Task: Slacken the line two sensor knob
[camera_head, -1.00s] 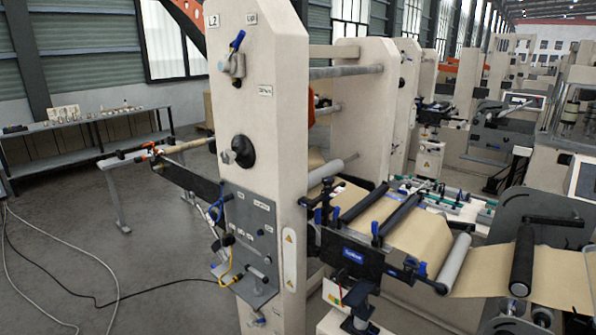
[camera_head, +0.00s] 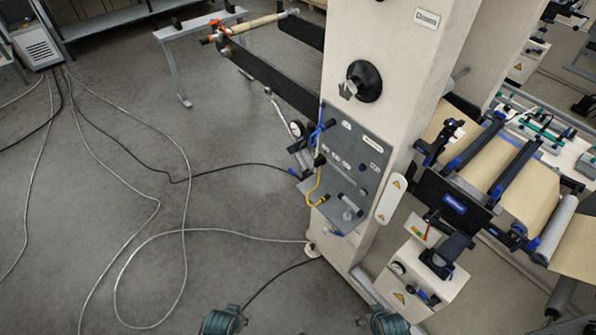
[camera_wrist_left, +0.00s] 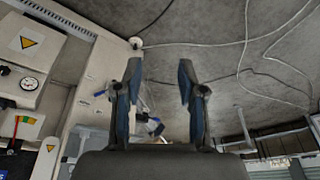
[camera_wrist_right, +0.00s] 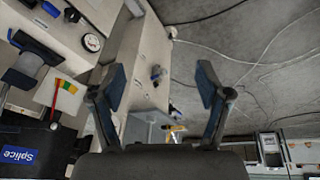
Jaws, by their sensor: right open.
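A grey control panel (camera_head: 352,150) is on the side of the cream machine column (camera_head: 385,45). It carries small knobs, a blue cable and a yellow cable (camera_head: 316,185); its labels are too small to read, so I cannot tell which knob is the line two sensor knob. A large black round knob (camera_head: 363,82) is higher on the column. My left gripper (camera_wrist_left: 158,72) is open and empty in the left wrist view, with the column's fittings beyond its fingers. My right gripper (camera_wrist_right: 160,75) is open and empty; the cream column (camera_wrist_right: 148,90) and small fittings show beyond it.
A dark horizontal arm (camera_head: 275,75) juts left from the column. Loose cables (camera_head: 185,215) lie on the open grey floor. A web unit with kraft paper (camera_head: 530,195) stands right of the column, with a small cream box (camera_head: 418,280) below it.

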